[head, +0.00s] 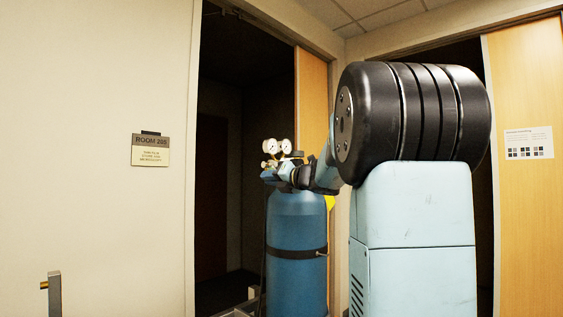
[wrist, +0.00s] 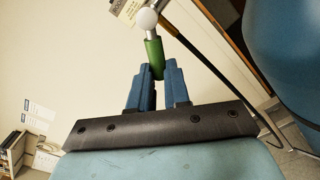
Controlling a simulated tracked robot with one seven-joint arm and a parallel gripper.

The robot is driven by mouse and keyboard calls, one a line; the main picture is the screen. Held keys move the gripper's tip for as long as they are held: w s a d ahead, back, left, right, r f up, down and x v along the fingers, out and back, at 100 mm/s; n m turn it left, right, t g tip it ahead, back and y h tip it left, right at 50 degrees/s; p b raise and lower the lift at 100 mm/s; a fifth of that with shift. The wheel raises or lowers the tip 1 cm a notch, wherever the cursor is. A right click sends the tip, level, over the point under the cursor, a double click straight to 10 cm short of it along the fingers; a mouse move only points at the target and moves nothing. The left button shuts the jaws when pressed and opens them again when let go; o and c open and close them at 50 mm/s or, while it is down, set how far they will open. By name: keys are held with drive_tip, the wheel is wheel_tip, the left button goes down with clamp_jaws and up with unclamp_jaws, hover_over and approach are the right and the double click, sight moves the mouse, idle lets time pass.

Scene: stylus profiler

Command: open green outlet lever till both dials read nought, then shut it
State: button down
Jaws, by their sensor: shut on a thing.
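The two round white dials, left (head: 270,146) and right (head: 286,146), sit on the brass regulator on top of a blue gas cylinder (head: 297,225) in the head view. Their needles are too small to read. The green outlet lever (wrist: 154,52) shows in the wrist view, with a pale round end (wrist: 147,18) above it. My gripper (wrist: 157,73) is shut on the lever's lower end, with one blue finger on each side. In the head view my gripper (head: 284,173) is at the regulator, and the lever cannot be made out there.
A dark strap (head: 297,253) circles the cylinder. A dark hose (wrist: 220,75) runs diagonally beside my gripper in the wrist view. A dark doorway (head: 222,130) opens behind the cylinder to the left. A room sign (head: 150,150) hangs on the left wall.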

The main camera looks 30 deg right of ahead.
drive_tip(key=shift+w+d+f+n, duration=0.25)
drive_tip(key=shift+d+n, duration=0.25)
drive_tip(key=shift+n, duration=0.6)
drive_tip(key=shift+w+d+f+n, duration=0.1)
drive_tip(key=shift+d+f+n, duration=0.3)
drive_tip(key=shift+n, duration=0.7)
drive_tip(key=shift+d+r, duration=0.1)
drive_tip(key=shift+w+d+n, duration=0.2)
drive_tip(key=shift+d+n, duration=0.35)
drive_tip(key=shift+n, duration=0.65)
drive_tip(key=c, duration=1.5)
unclamp_jaws()
drive_tip(key=shift+d+n, duration=0.15)
drive_tip(key=shift+n, duration=0.15)
drive_tip(key=o, duration=0.5)
drive_tip(key=shift+c, duration=0.5)
